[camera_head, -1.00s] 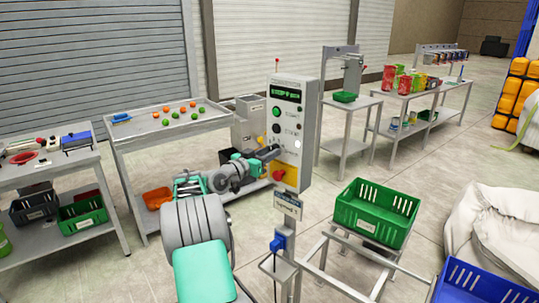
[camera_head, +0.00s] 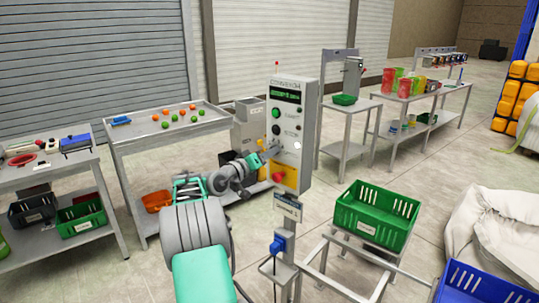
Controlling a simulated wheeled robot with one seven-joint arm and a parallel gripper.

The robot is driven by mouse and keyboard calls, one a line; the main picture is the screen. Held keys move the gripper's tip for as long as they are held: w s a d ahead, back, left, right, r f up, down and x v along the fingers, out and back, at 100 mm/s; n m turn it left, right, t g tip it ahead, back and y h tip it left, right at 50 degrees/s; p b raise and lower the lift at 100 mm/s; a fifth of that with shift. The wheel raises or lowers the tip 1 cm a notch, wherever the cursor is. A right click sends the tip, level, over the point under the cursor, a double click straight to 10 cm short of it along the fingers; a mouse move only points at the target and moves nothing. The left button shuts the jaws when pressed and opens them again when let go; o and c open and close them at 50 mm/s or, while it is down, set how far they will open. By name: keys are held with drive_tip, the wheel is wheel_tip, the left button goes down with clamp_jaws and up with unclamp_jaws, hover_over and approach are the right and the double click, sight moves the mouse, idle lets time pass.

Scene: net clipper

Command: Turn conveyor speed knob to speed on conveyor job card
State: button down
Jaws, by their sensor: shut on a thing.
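The conveyor control box (camera_head: 287,120) stands upright on a post in the middle of the view. Its front has a lit green display (camera_head: 286,95), a green button (camera_head: 276,113) below it and a red button on a yellow panel (camera_head: 290,176) lower down. A card (camera_head: 288,206) hangs on the post under the box; its text is too small to read. My gripper (camera_head: 270,150) is at the front of the box, just above the yellow panel, and is shut on the speed knob, which the fingers mostly hide.
A green crate (camera_head: 375,214) on a metal stand is right of the post. A table with orange and green balls (camera_head: 150,128) is at the left. A blue crate (camera_head: 485,285) and white sacks (camera_head: 500,215) are at the right. Bare floor shows between them.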

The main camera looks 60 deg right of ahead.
idle(0.4)
drive_tip(key=c, duration=1.1)
unclamp_jaws()
drive_tip(key=b+v, duration=0.2)
drive_tip(key=v, duration=0.5)
drive_tip(key=shift+a, duration=0.4)
